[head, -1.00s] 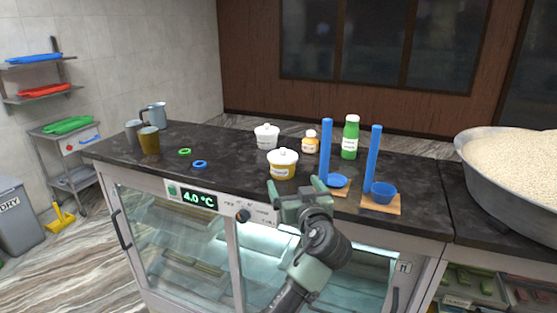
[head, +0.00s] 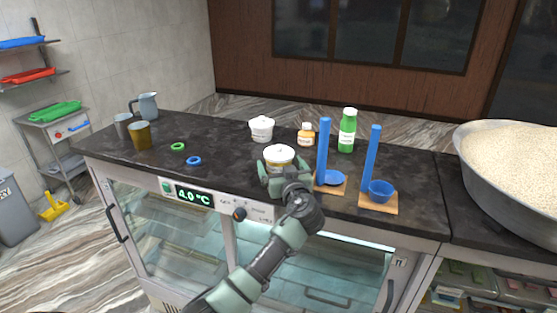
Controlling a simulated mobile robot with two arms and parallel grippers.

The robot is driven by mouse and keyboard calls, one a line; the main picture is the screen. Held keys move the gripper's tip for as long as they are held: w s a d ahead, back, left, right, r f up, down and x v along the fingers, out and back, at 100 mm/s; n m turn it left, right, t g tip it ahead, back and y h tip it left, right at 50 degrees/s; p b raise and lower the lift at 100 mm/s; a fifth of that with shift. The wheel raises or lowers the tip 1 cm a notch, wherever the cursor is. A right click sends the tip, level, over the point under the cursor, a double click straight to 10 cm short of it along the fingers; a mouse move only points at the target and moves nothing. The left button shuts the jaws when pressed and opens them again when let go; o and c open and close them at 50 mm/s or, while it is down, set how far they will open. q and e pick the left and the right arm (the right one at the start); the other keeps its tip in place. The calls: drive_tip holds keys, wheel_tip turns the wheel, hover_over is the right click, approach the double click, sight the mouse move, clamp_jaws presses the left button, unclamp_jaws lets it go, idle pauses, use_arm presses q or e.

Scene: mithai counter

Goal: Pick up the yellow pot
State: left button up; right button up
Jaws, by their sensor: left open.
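The yellow pot (head: 279,154), a white lidded pot with a yellow band, stands upright on the dark counter (head: 225,165) near its front edge. My left gripper (head: 280,170) is open at the near side of this pot. Its green jaws hide the pot's lower part, with one jaw at the pot's left and the other towards its right. I cannot tell whether they touch it. My right gripper is out of view.
A white lidded pot (head: 262,129) stands behind. Right of the yellow pot are a small orange jar (head: 306,134), a green bottle (head: 347,131) and two blue posts with wooden bases (head: 331,185) (head: 378,205). Green (head: 178,146) and blue (head: 194,160) rings lie left, beside a brownish-yellow cup (head: 140,136).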

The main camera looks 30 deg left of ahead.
use_arm(q)
drive_tip(key=shift+s+d+r, duration=0.1)
drive_tip(key=shift+d, duration=0.1)
drive_tip(key=c, duration=1.5)
drive_tip(key=shift+c, duration=0.6)
drive_tip(key=shift+r, duration=0.1)
